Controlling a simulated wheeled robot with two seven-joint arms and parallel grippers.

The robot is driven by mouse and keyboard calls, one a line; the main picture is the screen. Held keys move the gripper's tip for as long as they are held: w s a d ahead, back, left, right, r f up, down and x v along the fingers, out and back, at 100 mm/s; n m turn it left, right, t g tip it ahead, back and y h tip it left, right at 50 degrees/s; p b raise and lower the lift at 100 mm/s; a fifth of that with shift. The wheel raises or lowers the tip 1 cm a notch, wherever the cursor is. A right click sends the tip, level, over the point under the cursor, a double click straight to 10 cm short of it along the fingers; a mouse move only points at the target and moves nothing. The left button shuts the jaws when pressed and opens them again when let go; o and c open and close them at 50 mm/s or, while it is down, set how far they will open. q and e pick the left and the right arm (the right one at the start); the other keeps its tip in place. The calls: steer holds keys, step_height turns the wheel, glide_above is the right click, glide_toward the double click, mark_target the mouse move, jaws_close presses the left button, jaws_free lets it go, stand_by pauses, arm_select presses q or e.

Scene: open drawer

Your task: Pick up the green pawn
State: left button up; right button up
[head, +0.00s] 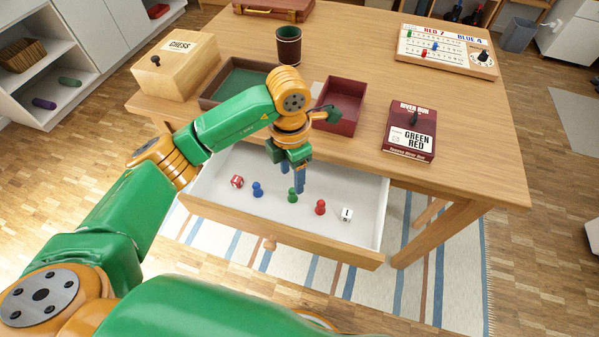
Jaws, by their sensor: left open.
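The green pawn (292,195) stands on the white floor of the open drawer (225,205), between a blue pawn (257,189) on its left and a red pawn (320,207) on its right. My left gripper (300,187) is open and points down over the drawer, its blue fingertips just above and slightly right of the green pawn. No contact with the pawn can be made out. My left arm reaches in from the left over the table edge. My right gripper is not in view.
A red die (237,181) and a white die (346,214) lie in the drawer. On the table (360,60) are a chess box (177,65), green-lined tray (240,80), dark red tray (343,104), cup (288,45), dark red box (409,130) and scoreboard (446,50).

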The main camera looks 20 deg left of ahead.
mark_target(292, 190)
arm_select(q)
step_height(292, 190, down, 7)
steer(key=shift+r, duration=0.1)
steer(key=shift+s, duration=0.1)
jaws_close()
